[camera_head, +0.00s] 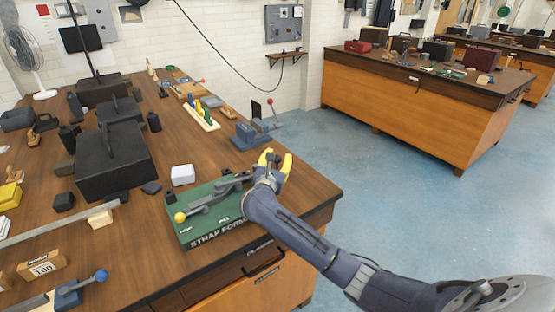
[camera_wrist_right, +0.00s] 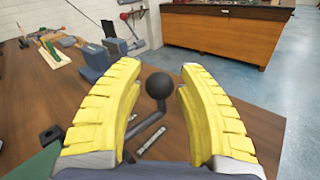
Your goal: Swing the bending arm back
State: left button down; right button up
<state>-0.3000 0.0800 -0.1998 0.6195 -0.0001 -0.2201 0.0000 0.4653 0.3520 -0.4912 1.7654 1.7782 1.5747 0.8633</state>
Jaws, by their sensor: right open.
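The strap former, a green base (camera_head: 210,220) lettered "STRAP FORM…", sits at the table's near right corner. A grey arm (camera_head: 210,199) with a yellow ball (camera_head: 180,217) at its left end lies across it. In the right wrist view, a black ball knob (camera_wrist_right: 159,85) tops a bent grey rod (camera_wrist_right: 146,127). My right gripper (camera_head: 275,160) is over the base's right end. Its yellow fingers also show in the wrist view (camera_wrist_right: 158,72), open on either side of the knob, with gaps visible. My right forearm hides part of the base's right side. My left gripper is not in view.
The wooden table (camera_head: 160,270) holds black boxes (camera_head: 113,160), a white block (camera_head: 182,175) close behind the base, and a blue vise-like tool (camera_head: 250,135) beyond. A long grey bar (camera_head: 60,222) lies at left. Open blue floor (camera_head: 400,190) is to the right.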

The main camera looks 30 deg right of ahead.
grip_shut()
dwell(0.3)
jog(key=shift+s, duration=0.1)
